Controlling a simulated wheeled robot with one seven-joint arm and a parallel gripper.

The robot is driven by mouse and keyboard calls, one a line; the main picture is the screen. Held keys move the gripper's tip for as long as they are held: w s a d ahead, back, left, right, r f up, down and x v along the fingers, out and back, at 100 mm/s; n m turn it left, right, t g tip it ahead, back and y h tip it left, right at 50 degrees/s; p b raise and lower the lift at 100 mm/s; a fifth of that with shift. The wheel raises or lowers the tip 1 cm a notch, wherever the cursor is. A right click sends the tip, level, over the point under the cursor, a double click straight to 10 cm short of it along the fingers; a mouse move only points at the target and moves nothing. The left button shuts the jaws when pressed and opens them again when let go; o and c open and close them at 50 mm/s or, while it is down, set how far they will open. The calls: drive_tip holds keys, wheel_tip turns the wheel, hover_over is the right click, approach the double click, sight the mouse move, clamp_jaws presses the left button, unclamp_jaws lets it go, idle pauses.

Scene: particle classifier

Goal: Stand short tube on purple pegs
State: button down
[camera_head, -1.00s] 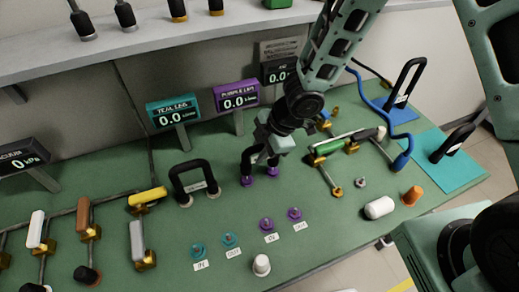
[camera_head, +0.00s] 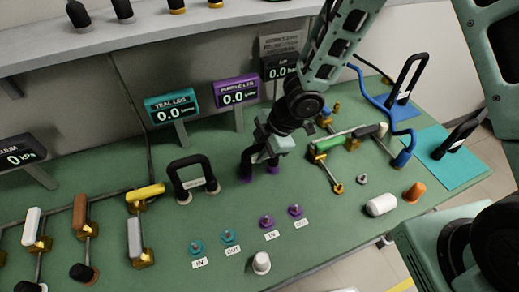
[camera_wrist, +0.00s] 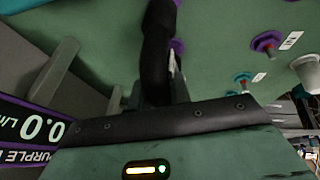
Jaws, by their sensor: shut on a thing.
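My gripper (camera_head: 268,146) points down at the middle of the bench and is shut on the short tube (camera_head: 247,162), a black U-shaped tube with purple ends. The tube is upright, its two ends down at or just above the green bench; I cannot tell if they touch it. In the wrist view the black tube (camera_wrist: 157,50) hides part of the scene. Two purple pegs (camera_head: 266,222) (camera_head: 295,210) with small labels stand free in front and to the right of the tube. One purple peg (camera_wrist: 267,42) shows in the wrist view.
Two teal pegs (camera_head: 196,248) (camera_head: 228,237) stand left of the purple ones. Another black tube (camera_head: 190,176) stands left of my gripper. A white cap (camera_head: 261,262) is near the front edge. Valves and pipes (camera_head: 333,145) lie close on the right. Displays (camera_head: 239,92) stand behind.

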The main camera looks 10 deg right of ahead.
drive_tip(key=shift+f+b, duration=0.75)
drive_tip(key=shift+f, duration=0.2)
drive_tip(key=c, duration=1.2)
unclamp_jaws()
drive_tip(key=shift+r, duration=0.1)
drive_tip(key=p+v, duration=1.1)
drive_tip(key=v, duration=0.6)
drive_tip(key=shift+d+r, duration=0.15)
drive_tip(key=s+r+m+h+b, duration=0.1)
drive_tip(key=s+r+m, duration=0.2)
drive_tip(key=s, duration=0.3)
drive_tip(key=s+a+r+m+h+b, duration=0.1)
drive_tip(key=s+r+m+b, duration=0.1)
drive_tip(key=s+m, duration=0.3)
drive_tip(key=s+r+m+g+h+b, duration=0.1)
drive_tip(key=s+r+m+h+b, duration=0.1)
drive_tip(key=s+r+m, duration=0.3)
drive_tip(key=s, duration=0.3)
drive_tip(key=shift+s+a, duration=0.2)
drive_tip(key=shift+s, duration=0.05)
